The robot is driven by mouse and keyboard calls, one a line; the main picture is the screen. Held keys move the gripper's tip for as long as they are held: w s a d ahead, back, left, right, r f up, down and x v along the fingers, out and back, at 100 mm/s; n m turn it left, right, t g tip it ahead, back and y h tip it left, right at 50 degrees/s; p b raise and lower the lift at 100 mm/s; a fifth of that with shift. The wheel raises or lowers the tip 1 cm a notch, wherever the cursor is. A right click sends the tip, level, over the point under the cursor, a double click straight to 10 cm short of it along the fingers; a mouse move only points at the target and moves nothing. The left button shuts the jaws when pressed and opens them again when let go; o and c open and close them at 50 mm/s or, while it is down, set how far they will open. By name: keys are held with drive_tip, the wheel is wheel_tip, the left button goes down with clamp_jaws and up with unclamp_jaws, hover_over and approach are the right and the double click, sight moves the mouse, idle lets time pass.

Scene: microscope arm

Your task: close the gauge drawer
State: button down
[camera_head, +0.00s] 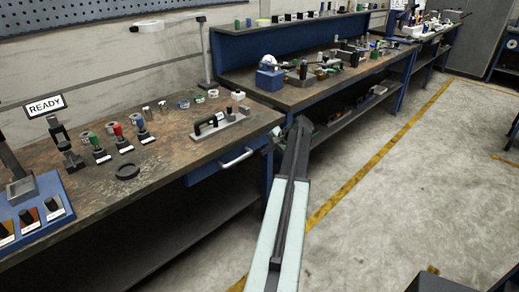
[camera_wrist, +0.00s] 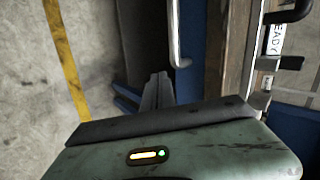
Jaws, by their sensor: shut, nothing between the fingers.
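The gauge drawer (camera_head: 208,174) is a blue drawer under the front edge of the near workbench, with a white bar handle (camera_head: 238,158). How far it stands out from the bench is hard to tell. In the wrist view the handle (camera_wrist: 176,40) runs down from the top edge, beside the blue front (camera_wrist: 196,60). My gripper (camera_wrist: 158,77) is shut and empty. In that view its tips are just below and left of the handle's lower end, with a narrow visible gap. In the head view my arm reaches up to the right of the drawer, and the fingertips are hard to make out.
The near bench top (camera_head: 85,195) carries gauges, coloured-handled tools and a READY sign (camera_head: 45,106). A blue bench leg (camera_head: 267,172) stands right of the drawer. A second cluttered bench (camera_head: 310,95) is beyond. The concrete floor (camera_head: 400,190) at right is open.

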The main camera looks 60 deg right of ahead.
drive_tip(key=p+v, duration=0.4)
drive_tip(key=v, duration=0.4)
drive_tip(key=shift+w+a, duration=0.1)
drive_tip(key=shift+w, duration=0.05)
